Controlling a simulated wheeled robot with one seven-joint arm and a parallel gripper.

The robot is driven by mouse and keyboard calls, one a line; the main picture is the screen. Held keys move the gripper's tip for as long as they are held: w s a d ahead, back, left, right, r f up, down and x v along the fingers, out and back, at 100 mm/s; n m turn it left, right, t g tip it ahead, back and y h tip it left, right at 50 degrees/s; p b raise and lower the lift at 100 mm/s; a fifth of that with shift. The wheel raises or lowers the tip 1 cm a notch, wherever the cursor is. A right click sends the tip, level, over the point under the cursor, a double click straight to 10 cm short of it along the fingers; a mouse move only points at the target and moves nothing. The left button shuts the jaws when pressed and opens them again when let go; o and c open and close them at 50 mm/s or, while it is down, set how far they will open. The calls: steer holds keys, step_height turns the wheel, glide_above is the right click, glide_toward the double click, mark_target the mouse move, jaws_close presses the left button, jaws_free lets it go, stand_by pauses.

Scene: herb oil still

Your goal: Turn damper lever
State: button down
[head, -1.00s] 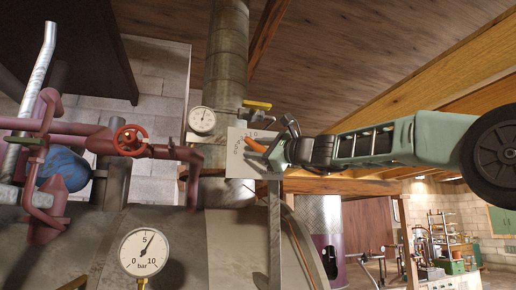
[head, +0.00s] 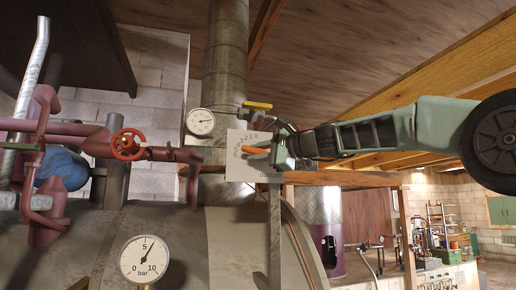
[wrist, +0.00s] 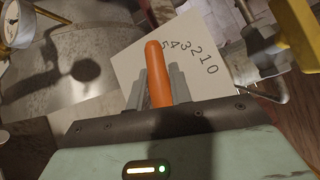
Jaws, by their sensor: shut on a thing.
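The damper lever shows as an orange handle (head: 256,150) in front of a pale plate (head: 238,173) printed with numbers. In the head view the handle lies nearly level, its free tip to the left. My gripper (head: 273,151) comes from the right and is shut on it. In the wrist view the orange handle (wrist: 156,68) sticks out between the two grey fingers of my gripper (wrist: 158,88). The scale on the plate (wrist: 205,82) runs from 0 to 5, and the handle's tip appears beside the 5. The lever's pivot is hidden.
A red handwheel (head: 127,145) and pipes are at left. A large pressure gauge (head: 144,259) stands below. A metal flue (head: 227,60) rises behind.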

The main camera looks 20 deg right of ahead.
steer(key=shift+f, duration=0.1)
steer(key=c, duration=1.3)
jaws_free()
steer(key=b+v, duration=0.8)
steer(key=v, duration=0.9)
steer(key=shift+s+d+b, duration=0.15)
steer(key=shift+s+b, duration=0.05)
steer(key=shift+b, duration=0.1)
steer(key=shift+o, duration=0.2)
